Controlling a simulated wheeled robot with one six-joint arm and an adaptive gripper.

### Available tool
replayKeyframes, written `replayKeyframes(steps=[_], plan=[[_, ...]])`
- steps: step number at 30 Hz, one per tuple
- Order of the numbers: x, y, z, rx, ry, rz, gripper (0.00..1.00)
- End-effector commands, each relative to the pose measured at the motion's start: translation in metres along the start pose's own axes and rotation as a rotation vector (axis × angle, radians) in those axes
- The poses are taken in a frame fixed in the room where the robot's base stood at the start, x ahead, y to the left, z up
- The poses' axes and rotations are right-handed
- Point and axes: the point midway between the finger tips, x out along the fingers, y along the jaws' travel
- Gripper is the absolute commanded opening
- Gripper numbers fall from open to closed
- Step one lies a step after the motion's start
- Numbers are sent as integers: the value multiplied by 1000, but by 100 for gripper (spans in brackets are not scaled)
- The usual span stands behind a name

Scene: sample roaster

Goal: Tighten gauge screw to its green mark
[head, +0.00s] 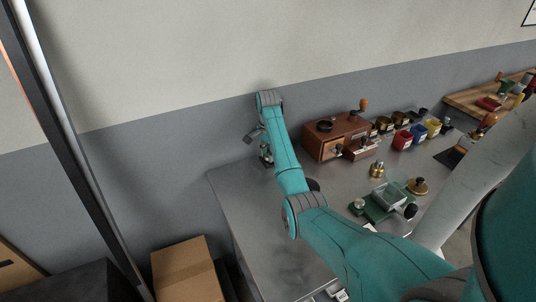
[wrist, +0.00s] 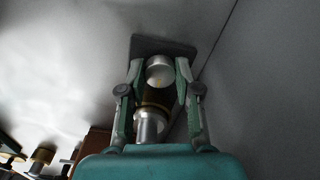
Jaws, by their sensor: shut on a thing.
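My gripper (wrist: 160,72) is in the wrist view with its two fingers on either side of a round silver knob, which looks like the gauge screw (wrist: 159,66). It is shut on this knob. A brass-coloured band and a second silver cylinder (wrist: 149,124) show nearer the palm, between the fingers. A dark square plate (wrist: 163,42) lies beyond the fingertips. In the head view my gripper (head: 266,155) is low at the far left end of the metal table, partly behind my arm. No green mark can be made out, and the screw is hidden in the head view.
The metal table (head: 240,215) is bare at its left front. A wooden grinder box (head: 318,143) with a crank stands right of my arm. A green device (head: 378,212), a brass weight (head: 376,170) and coloured cups (head: 402,139) stand farther right. The wall is close behind.

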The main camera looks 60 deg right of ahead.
Motion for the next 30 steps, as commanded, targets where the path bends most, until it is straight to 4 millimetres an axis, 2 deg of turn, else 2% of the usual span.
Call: replayKeyframes(steps=[7,21,22,24,30], plan=[[1,0,1,60,-2,2,0],[1,0,1,70,-2,2,0],[1,0,1,70,-2,2,40],[1,0,1,70,-2,1,57],[0,0,0,70,-1,1,58]])
